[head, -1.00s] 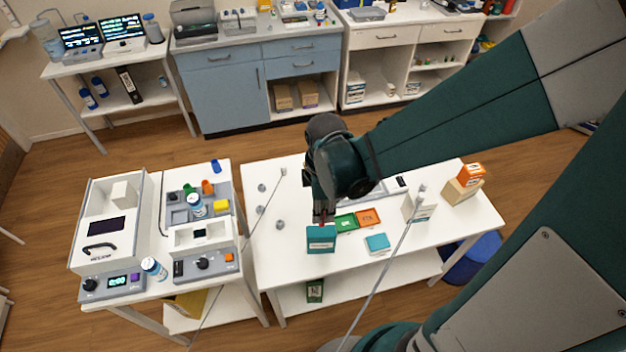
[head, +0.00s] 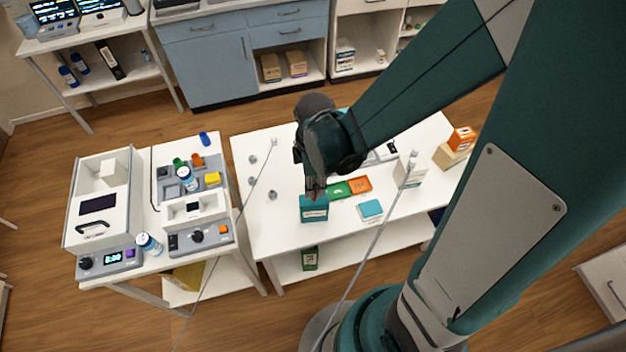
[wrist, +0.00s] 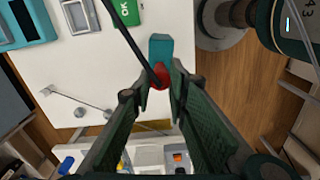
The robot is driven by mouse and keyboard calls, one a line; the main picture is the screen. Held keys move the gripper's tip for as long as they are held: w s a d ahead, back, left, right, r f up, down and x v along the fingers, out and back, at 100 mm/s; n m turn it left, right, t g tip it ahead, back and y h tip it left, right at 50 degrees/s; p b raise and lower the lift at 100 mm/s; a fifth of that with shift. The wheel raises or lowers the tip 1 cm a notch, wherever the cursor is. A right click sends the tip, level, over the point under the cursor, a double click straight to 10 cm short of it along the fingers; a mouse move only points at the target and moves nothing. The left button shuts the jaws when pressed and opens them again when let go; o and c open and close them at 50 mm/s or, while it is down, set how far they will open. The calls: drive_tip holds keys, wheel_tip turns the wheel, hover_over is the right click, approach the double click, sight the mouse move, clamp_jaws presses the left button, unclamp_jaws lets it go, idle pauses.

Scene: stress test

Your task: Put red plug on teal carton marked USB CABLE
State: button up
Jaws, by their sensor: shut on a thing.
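The teal carton (head: 314,210) stands upright at the front edge of the white table, left of its middle. Its label is too small to read. It also shows in the wrist view (wrist: 161,46), just beyond my fingertips. My gripper (head: 314,189) is right above the carton, pointing down. In the wrist view my gripper (wrist: 158,86) is shut on the red plug (wrist: 158,73), which shows between the fingertips. The plug overlaps the carton's near end there. I cannot tell whether the plug touches the carton. In the head view the plug is mostly hidden by the fingers.
A white carton (head: 411,175) stands farther right. Small grey pegs (head: 272,195) are at left. A thin pole (head: 372,255) crosses the head view.

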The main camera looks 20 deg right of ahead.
drive_tip(key=shift+f, duration=0.25)
drive_tip(key=o, duration=0.9)
drive_tip(key=shift+o, duration=0.2)
drive_tip(key=shift+r, duration=0.2)
wheel_tip(320, 180, up, 12)
drive_tip(key=p, duration=0.1)
idle(0.7)
idle(0.6)
